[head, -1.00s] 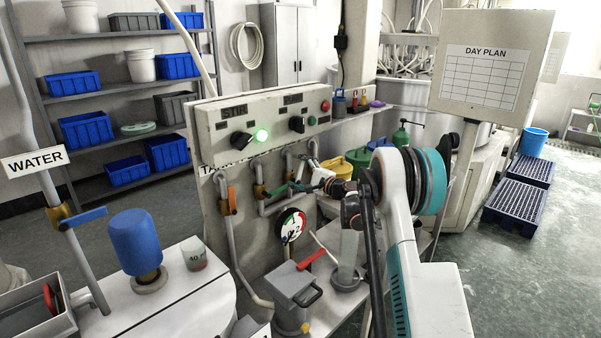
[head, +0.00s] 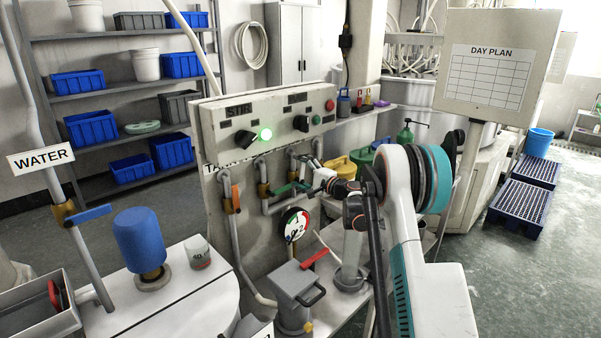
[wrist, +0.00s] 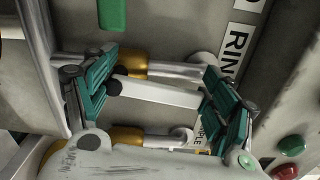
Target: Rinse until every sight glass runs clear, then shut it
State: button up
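My gripper (wrist: 160,100) is at the pipes on the front of the grey panel, right of the green valve handle (head: 289,188). In the wrist view its two teal-padded fingers stand wide apart, with a pale bar-shaped handle (wrist: 165,93) between them. Whether either pad touches the handle is unclear. Brass valve bodies (wrist: 133,62) show behind it, and a label beginning "RIN" (wrist: 236,42) is beside them. An orange valve handle (head: 235,198) hangs down on the left pipe. A round gauge (head: 295,224) is below. I cannot make out any sight glass or its clarity.
A grey lidded box (head: 298,284) with a red lever stands below. A blue-handled water valve (head: 88,214), blue cylinder (head: 140,240) and cup (head: 199,253) are at left.

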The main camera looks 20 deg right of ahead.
jog(key=o, duration=0.5)
jog(key=shift+c, duration=0.2)
jog(key=v, duration=1.2)
jog(key=shift+c, duration=0.3)
